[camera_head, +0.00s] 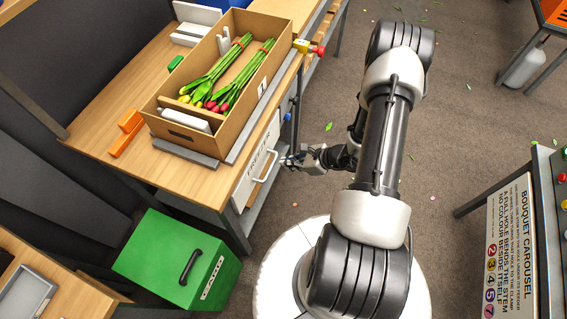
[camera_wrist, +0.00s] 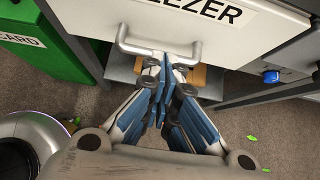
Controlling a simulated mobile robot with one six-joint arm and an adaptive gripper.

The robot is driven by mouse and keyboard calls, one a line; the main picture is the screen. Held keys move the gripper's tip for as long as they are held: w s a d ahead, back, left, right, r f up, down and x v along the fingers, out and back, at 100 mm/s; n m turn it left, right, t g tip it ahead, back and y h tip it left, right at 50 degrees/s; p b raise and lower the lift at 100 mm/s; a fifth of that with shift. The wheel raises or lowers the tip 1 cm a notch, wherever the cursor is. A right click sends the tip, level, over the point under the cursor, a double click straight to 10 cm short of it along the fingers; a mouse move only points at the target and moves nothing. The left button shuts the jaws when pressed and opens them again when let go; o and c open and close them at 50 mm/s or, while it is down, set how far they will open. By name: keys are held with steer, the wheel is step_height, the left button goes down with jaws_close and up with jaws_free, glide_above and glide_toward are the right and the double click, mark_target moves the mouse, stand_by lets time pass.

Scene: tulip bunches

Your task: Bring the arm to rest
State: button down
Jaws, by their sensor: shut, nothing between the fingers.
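My gripper (camera_head: 287,161) is close in front of the freezer drawer's white front (camera_head: 254,160) under the table. In the wrist view my gripper (camera_wrist: 163,78) has its blue-padded fingers together with nothing between them. The fingertips are right by the drawer's metal handle (camera_wrist: 133,47). I cannot tell whether they touch it. The drawer front (camera_wrist: 245,35) looks close to the table frame, but how far it is shut is unclear.
A wooden table (camera_head: 100,88) carries a cardboard box (camera_head: 163,105) with two tulip bunches (camera_head: 207,84), one yellow and one red. A green bin (camera_head: 165,262) stands at lower left. A carousel sign (camera_head: 510,250) is at right. The floor between is open, with scattered leaves.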

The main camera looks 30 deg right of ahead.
steer(key=p+v, duration=0.1)
steer(key=v, duration=0.4)
steer(key=w+a+r+n+g, duration=0.1)
steer(key=a+r+n, duration=0.3)
steer(key=r, duration=0.4)
steer(key=a+r+n+g+y, duration=0.1)
steer(key=a+r+n+g, duration=0.1)
steer(key=a+r+n, duration=0.4)
steer(key=w+a+r+n+g, duration=0.1)
steer(key=a+r+n, duration=0.15)
steer(key=r, duration=0.65)
steer(key=s+a+r+n+h, duration=0.1)
steer(key=s+r+n+h, duration=0.2)
steer(key=s+r+n, duration=0.5)
steer(key=s+a+r+n+t+h, duration=0.1)
steer(key=s+r+n+h, duration=0.3)
steer(key=s+r+n, duration=0.4)
steer(key=shift+a+r, duration=0.35)
steer(key=shift+r, duration=0.15)
steer(key=shift+s, duration=0.1)
